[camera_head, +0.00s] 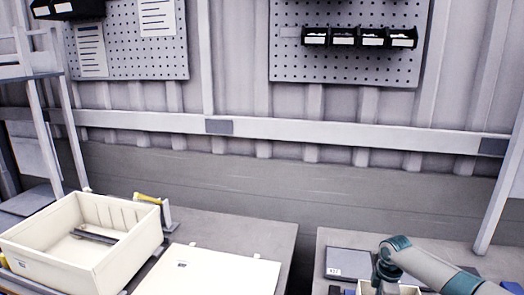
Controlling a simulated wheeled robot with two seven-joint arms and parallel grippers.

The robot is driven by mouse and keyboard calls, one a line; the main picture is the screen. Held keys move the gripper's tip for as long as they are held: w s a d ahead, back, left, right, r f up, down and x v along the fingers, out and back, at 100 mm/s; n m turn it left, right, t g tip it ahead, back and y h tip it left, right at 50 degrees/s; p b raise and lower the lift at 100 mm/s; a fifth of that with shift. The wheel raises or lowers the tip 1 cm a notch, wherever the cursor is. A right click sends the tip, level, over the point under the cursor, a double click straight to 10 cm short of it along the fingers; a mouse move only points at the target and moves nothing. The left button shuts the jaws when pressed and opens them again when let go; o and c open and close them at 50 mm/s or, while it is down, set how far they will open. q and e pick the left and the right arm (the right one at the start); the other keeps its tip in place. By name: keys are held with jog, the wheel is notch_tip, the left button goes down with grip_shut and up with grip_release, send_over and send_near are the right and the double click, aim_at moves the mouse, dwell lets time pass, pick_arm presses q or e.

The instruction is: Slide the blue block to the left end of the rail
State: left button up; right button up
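I cannot make out a clearly blue block on a rail. A long pale horizontal rail (340,132) runs along the back wall. A grey-blue rectangular piece (218,127) sits on it left of the middle, and a similar dark grey piece (493,147) is near its right end. I cannot tell whether either is the task's block. My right arm comes in at the lower right and bends down at a teal joint; its fingers are below the picture's edge. My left arm and gripper are not in view.
A cream bin (130,215) with a dark bar inside stands on the left table. A pale panel (225,272) lies beside it. A gap separates this from the right table (335,238), where a grey labelled lid (350,262) lies. Pegboards (345,65) hang on the wall.

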jog(key=shift+w+a+p, duration=0.2)
jog(key=shift+a+p, duration=0.2)
jog(key=shift+a, duration=0.45)
dwell(2.2)
dwell(0.4)
jog(key=o, duration=1.1)
jog(key=shift+d, duration=0.15)
jog(key=shift+r+p, duration=0.15)
jog(key=shift+p, duration=0.15)
jog(key=shift+r+p, duration=0.75)
jog(key=shift+r, duration=0.1)
